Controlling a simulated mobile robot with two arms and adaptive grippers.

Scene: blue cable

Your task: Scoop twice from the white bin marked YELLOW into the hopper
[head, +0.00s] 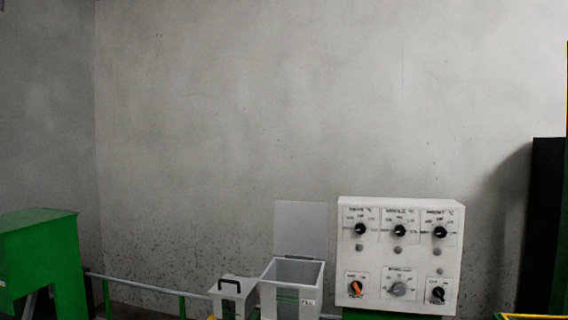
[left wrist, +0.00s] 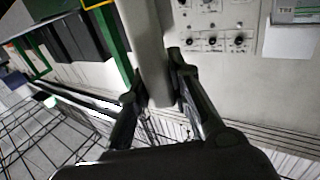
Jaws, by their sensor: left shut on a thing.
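In the left wrist view my left gripper (left wrist: 158,85) is shut on a long pale grey bar (left wrist: 147,40), which may be the scoop's handle. The bar runs up out of the picture, so its far end is hidden. In the head view an open grey box (head: 292,272) with a raised lid and a small label, likely the hopper, stands left of the control panel. A labelled grey box corner (left wrist: 295,12) at the wrist view's top right looks like the same box. No bin marked YELLOW can be made out. Neither gripper shows in the head view.
The white control panel (head: 398,258) has several knobs; it also shows in the wrist view (left wrist: 222,20). A smaller grey box (head: 233,298) with a black handle stands left of the hopper. A green machine (head: 38,250) is at far left, a dark cabinet (head: 545,225) at right.

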